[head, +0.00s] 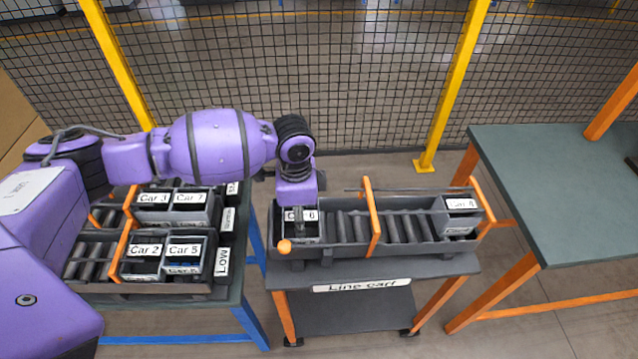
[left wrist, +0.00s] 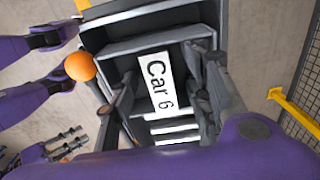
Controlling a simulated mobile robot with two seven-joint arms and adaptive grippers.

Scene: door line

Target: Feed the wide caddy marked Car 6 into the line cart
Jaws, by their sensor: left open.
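The caddy marked Car 6 (head: 312,231) is at the left end of the line cart (head: 374,286), beside the roller lane. Its white label shows large in the left wrist view (left wrist: 159,84). My left gripper (head: 298,218) is down over this caddy and partly hides its label. Its fingers (left wrist: 168,105) are open, one on each side of the label; contact with the caddy cannot be judged. The caddy's underside is hidden. My right gripper does not show in the head view; small grey finger-like parts at the left wrist view's lower left may be it.
A Car 4 caddy (head: 461,204) sits at the cart's right end, with bare rollers (head: 405,228) between. An orange bar (head: 371,215) crosses the lane. The left rack holds several caddies, including Car 5 (head: 184,250). A bare table (head: 560,190) stands right; mesh fencing stands behind.

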